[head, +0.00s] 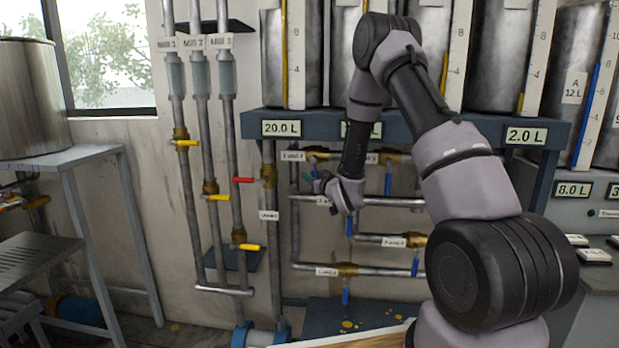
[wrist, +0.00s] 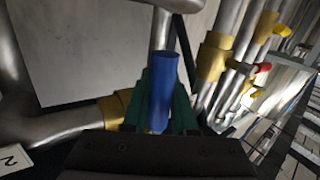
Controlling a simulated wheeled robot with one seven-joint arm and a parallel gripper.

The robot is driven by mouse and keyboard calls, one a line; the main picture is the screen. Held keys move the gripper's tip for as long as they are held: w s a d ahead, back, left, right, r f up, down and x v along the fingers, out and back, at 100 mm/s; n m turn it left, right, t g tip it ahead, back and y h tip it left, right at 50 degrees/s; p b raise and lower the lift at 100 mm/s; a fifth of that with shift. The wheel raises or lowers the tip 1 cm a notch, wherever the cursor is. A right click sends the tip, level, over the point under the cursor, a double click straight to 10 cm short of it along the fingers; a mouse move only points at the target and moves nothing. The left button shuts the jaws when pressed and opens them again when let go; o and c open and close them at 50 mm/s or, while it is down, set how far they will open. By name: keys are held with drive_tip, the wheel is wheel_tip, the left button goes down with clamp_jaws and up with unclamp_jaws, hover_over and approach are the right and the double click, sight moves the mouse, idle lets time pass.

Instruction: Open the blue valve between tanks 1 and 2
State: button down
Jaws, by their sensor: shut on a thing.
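In the wrist view a blue valve handle (wrist: 163,92) stands between the green fingers of my gripper (wrist: 164,100), which is shut on it. A brass valve body (wrist: 114,110) on a steel pipe shows just left of the fingers. In the head view my gripper (head: 315,183) is at the upper left of the pipework below the tanks, beside the label "1 and 2" (head: 292,156). My wrist and fingers hide most of the held handle there, so I cannot tell its angle to the pipe.
Other blue handles hang below nearby pipes, one at the centre (head: 349,226) and one lower (head: 346,297). Vertical mill pipes with yellow handles (head: 219,197) and a red handle (head: 243,180) stand to the left. The tank shelf (head: 320,122) runs above my gripper.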

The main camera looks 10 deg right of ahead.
drive_tip(key=s+d+r+n+g+h, duration=0.2)
drive_tip(key=d+n+g+h, duration=0.3)
drive_tip(key=n, duration=0.3)
drive_tip(key=shift+d+r+h, duration=0.2)
drive_tip(key=shift+d+h, duration=0.1)
drive_tip(key=shift+d, duration=0.2)
idle(0.4)
drive_tip(key=c, duration=0.7)
unclamp_jaws()
drive_tip(key=shift+r, duration=0.1)
